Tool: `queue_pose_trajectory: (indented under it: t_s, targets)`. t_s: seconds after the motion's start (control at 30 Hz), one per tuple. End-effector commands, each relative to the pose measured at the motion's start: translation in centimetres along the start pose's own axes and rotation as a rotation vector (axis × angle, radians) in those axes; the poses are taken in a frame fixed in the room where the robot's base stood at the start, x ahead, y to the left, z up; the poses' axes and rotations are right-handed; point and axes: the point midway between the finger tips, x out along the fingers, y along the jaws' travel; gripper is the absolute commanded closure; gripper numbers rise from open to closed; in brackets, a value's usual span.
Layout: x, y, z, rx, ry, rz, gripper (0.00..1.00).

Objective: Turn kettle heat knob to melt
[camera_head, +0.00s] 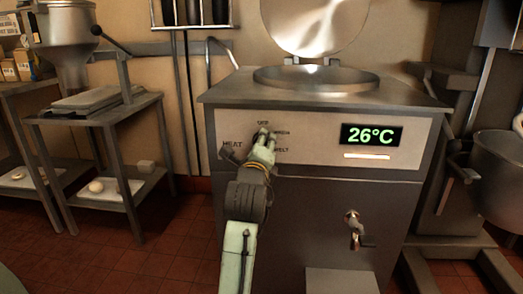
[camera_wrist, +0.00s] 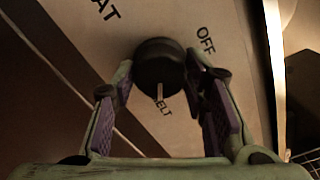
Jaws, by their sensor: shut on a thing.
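The dark round heat knob (camera_wrist: 158,62) sits between the two fingers of my gripper (camera_wrist: 160,82) in the wrist view. The gripper is shut on it. A pale pointer line on the knob points down in that view, towards the partly hidden label "ELT" (camera_wrist: 162,108). "OFF" (camera_wrist: 205,40) is to its right. In the head view my gripper (camera_head: 262,140) largely covers the knob on the front of the kettle (camera_head: 228,122). "OFF" is above it, "HEAT" to its left and "MELT" (camera_head: 281,150) at its lower right.
A display (camera_head: 371,135) on the kettle reads 26°C. The kettle's round lid (camera_head: 315,20) is raised. A tap (camera_head: 354,230) sticks out below on the front. A metal side table (camera_head: 90,115) stands at left and a large pot (camera_head: 500,165) at right.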

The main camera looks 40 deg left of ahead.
Motion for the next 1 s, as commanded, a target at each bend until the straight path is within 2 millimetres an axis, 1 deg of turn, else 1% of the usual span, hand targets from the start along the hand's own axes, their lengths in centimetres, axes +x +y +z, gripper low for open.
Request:
queue_pose_trajectory:
  t_s: [0.2, 0.57, 0.6, 0.9, 1.0]
  targets:
    - [0.02, -0.11, 0.05, 0.032, -0.001, -0.002, 0.87]
    - [0.02, -0.15, 0.05, 0.035, -0.002, -0.003, 0.87]
    - [0.02, -0.15, 0.05, 0.035, -0.002, -0.003, 0.58]
    - [0.01, -0.08, 0.02, 0.033, -0.001, -0.002, 0.38]
    - [0.00, -0.06, 0.01, 0.033, -0.001, -0.001, 0.38]
